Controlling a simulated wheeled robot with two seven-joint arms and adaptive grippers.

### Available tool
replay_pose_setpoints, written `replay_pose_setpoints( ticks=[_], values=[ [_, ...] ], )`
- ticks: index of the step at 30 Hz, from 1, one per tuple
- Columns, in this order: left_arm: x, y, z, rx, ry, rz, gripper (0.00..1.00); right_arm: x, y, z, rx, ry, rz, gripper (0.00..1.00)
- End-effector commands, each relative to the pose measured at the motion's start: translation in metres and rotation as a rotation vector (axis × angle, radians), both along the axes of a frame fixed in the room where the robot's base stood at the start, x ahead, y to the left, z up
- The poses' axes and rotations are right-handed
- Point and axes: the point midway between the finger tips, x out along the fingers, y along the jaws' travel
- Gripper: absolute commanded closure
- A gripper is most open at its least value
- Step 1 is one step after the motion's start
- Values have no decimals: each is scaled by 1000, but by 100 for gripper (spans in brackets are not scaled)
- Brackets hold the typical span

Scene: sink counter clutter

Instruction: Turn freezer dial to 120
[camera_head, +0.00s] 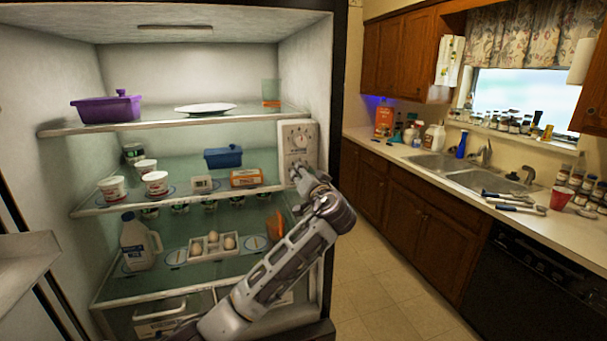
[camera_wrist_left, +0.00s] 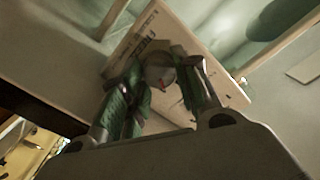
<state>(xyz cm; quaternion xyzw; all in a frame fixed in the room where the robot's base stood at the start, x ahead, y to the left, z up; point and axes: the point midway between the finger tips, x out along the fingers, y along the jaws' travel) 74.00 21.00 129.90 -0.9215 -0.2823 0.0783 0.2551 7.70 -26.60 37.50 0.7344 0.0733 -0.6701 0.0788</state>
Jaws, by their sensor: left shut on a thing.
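The control panel (camera_head: 298,133) is a pale box on the right inner wall of the open fridge, with a round marked dial on its upper part. It also fills the middle of the left wrist view (camera_wrist_left: 150,35), where part of the word "FREEZER" shows. My left gripper (camera_head: 299,173) is at the lower part of the panel. In the left wrist view its green-padded fingers (camera_wrist_left: 163,88) are closed around the freezer dial (camera_wrist_left: 159,73), a pale round knob with a small red mark. The dial's scale is largely hidden, so its setting cannot be read. My right gripper is not in view.
Glass shelves hold a purple dish (camera_head: 108,108), a white plate (camera_head: 206,108), a blue container (camera_head: 223,157), white cups (camera_head: 156,183), a milk jug (camera_head: 138,245) and an egg tray (camera_head: 208,252). The sink counter (camera_head: 395,152) is at right. The floor (camera_head: 375,270) between is clear.

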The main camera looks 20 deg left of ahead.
Motion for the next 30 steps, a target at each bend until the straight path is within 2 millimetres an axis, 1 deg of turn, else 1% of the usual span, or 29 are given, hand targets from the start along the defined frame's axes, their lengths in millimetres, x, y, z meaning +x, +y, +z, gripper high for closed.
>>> replay_pose_setpoints(
  ticks=[3,10,25,26,30],
  values=[
    [0,-1,1,49,33,-1,93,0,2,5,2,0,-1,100],
    [0,-1,1,113,76,0,93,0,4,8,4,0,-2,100],
    [0,-1,0,131,88,-1,93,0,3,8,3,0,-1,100],
    [0,-1,0,131,88,-1,68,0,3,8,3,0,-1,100],
    [0,-1,0,131,88,-1,50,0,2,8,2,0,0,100]
  ],
)
